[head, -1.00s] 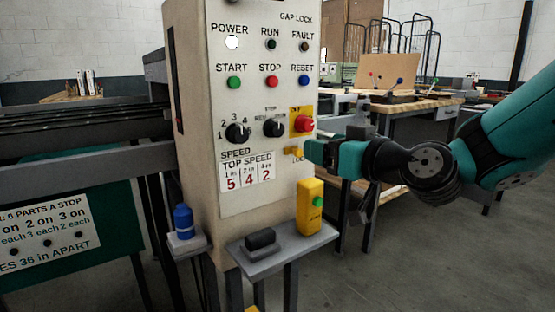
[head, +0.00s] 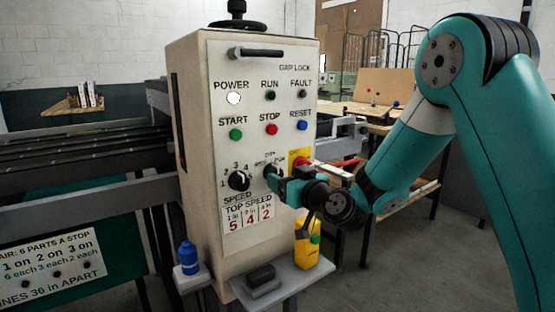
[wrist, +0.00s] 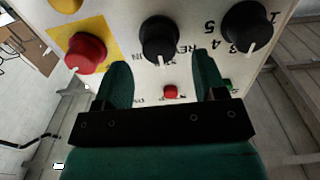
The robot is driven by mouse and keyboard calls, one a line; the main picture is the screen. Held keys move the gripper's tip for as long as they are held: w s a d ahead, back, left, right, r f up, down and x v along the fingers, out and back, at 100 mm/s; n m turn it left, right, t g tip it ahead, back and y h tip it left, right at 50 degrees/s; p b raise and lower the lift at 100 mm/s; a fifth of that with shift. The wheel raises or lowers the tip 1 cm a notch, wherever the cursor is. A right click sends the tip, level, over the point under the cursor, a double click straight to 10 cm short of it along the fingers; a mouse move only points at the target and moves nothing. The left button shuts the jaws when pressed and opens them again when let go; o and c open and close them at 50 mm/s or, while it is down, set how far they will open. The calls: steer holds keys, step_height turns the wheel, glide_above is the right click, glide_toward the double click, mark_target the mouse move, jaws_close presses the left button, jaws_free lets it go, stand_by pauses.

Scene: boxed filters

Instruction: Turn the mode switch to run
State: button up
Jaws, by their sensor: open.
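The mode switch (head: 271,170) is a black knob on the cream control panel (head: 217,110), right of the speed dial (head: 238,180). In the wrist view the panel appears inverted, and the mode switch (wrist: 160,38) shows a white pointer line aimed between the REV lettering and a label ending in N. My gripper (head: 274,181) is at the panel, partly covering the switch in the head view. In the wrist view my gripper (wrist: 162,72) is open, its green fingers spread to either side below the knob. Contact with the knob cannot be told.
A red stop knob (wrist: 85,53) on a yellow plate sits close beside one finger. The speed dial (wrist: 248,25) is on the other side.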

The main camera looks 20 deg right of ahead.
mark_target(279, 174)
steer(key=shift+p+x, duration=0.65)
steer(key=shift+x, duration=1.25)
steer(key=c, duration=0.9)
steer(key=m, duration=0.4)
steer(key=shift+d+m, duration=0.15)
steer(key=shift+m, duration=2.35)
